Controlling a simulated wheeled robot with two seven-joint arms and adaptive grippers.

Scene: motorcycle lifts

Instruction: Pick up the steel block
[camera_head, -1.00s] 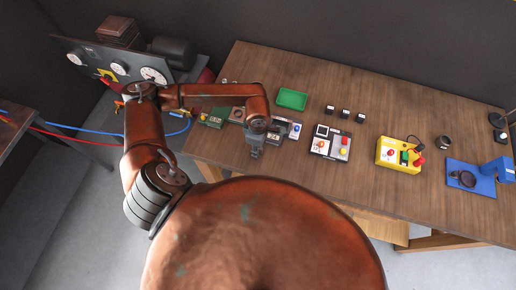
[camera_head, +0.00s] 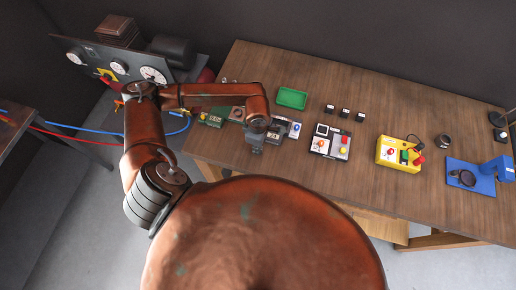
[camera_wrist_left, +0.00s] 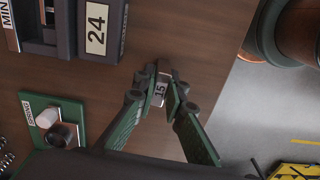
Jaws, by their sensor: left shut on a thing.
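The steel block (camera_wrist_left: 160,91) is a small grey piece with a "15" label, seen between the fingertips in the left wrist view. My left gripper (camera_wrist_left: 160,88) is shut on it, with a finger on either side. In the head view my left gripper (camera_head: 256,146) points down near the front edge of the wooden bench, and the block cannot be made out there. I cannot tell whether the block touches the bench top. My right gripper is not in view.
A dark device labelled "24" (camera_wrist_left: 96,28) and a green-based box (camera_wrist_left: 52,120) are close by. On the bench (camera_head: 390,95) stand a green tray (camera_head: 292,98), a grey-white button box (camera_head: 330,142), a yellow control box (camera_head: 399,154) and a blue stand (camera_head: 470,178).

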